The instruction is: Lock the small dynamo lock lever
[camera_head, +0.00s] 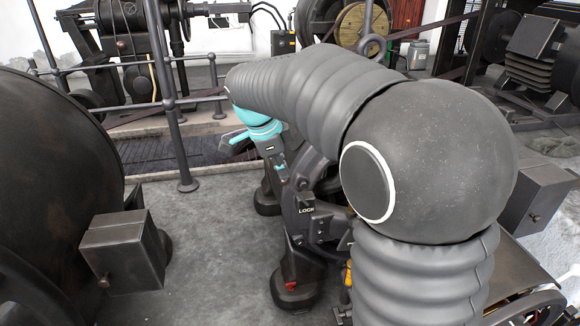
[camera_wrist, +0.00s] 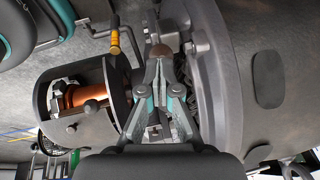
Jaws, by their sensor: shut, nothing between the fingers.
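My gripper (camera_head: 282,174) reaches down beside a dark machine housing (camera_head: 315,225) with a plate marked LOCK (camera_head: 306,210). In the wrist view my gripper (camera_wrist: 160,62) is shut and empty, fingertips together. A small brown rounded knob (camera_wrist: 160,49) shows right at the fingertips; it may be the end of the lock lever. I cannot tell whether the fingers touch it. The rest of the lever is hidden behind the fingers. A cylinder with an exposed copper coil (camera_wrist: 87,95), seemingly the small dynamo, is left of the fingers.
A large grey round casing (camera_wrist: 215,75) stands close on the right in the wrist view. A yellow-gripped handle (camera_wrist: 115,42) is at upper left there. In the head view, a metal box (camera_head: 122,250) and railing post (camera_head: 172,100) stand left; bare floor (camera_head: 215,235) lies between.

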